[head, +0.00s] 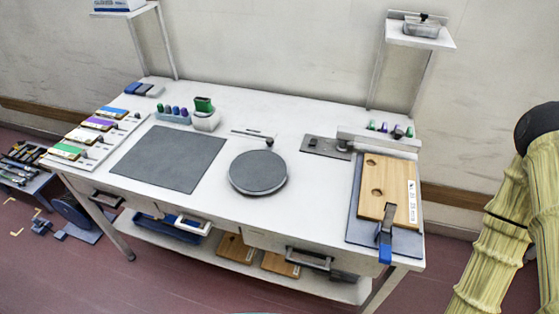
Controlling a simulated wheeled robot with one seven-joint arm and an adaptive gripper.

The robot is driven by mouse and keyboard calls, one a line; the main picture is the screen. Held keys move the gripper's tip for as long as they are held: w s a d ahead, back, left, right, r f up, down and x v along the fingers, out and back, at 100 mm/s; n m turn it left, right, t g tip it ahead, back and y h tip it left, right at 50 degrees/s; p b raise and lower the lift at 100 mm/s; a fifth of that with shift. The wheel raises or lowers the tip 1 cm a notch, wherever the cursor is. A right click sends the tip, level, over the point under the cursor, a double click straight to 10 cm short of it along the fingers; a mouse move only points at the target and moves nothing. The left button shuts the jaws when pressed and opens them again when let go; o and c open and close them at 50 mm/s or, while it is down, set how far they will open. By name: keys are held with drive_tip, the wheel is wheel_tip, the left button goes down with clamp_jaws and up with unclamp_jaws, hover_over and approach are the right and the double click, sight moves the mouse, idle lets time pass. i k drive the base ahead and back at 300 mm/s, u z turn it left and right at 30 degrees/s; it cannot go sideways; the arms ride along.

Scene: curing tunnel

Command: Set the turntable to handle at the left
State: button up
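The turntable (258,173) is a round dark grey disc on the white workbench, near the middle of its front half. A small dark knob (269,142) stands at its far rim, slightly right of centre; it looks like the handle, so the handle points to the back, not to the left. A thin light strip with a dark mark lies on the bench just behind the disc. Nothing rests on the disc. My gripper is not in view; only my arm in a ribbed yellowish sleeve shows at the right edge.
A dark grey mat (169,158) lies left of the turntable. A wooden board (385,190) with a blue clamp (385,242) is at the right. A green-topped dispenser (205,115) and coloured bottles stand behind. Shelf posts rise at both back corners.

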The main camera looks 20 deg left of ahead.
sight(254, 172)
drive_tip(key=u, duration=0.55)
drive_tip(key=i, duration=0.1)
drive_tip(key=u, duration=0.6)
